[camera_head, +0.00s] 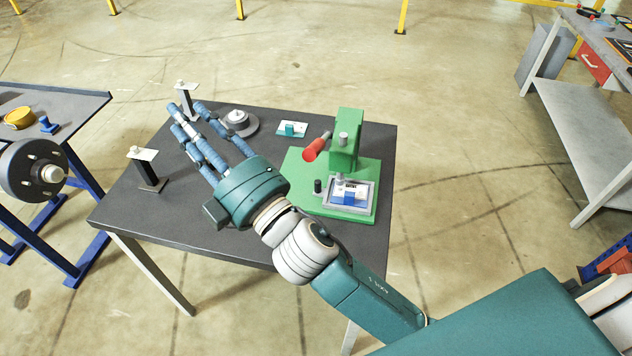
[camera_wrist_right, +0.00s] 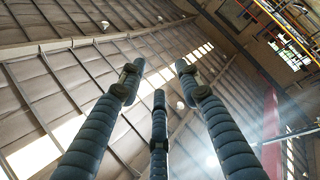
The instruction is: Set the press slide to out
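The green press (camera_head: 345,150) stands at the right side of the dark table. It has a red handle (camera_head: 314,150) pointing left. Its slide, a silver-rimmed tray (camera_head: 331,200), lies on the front of the green base, with a white and blue piece (camera_head: 350,196) in it. A small black knob (camera_head: 318,187) stands at its left. I cannot tell whether the slide is in or out. My right gripper (camera_head: 186,105) is left of the press, apart from it, its three fingers spread and pointing to the back left. In the right wrist view the fingers (camera_wrist_right: 155,80) hold nothing.
On the dark table (camera_head: 270,118) stand two white-topped posts (camera_head: 150,172), a round grey fixture (camera_head: 238,122) and a white and teal piece (camera_head: 291,129). A blue-legged table (camera_head: 75,105) is at left, a workbench (camera_head: 590,120) at right. A dark disc (camera_head: 35,170) shows at the left edge.

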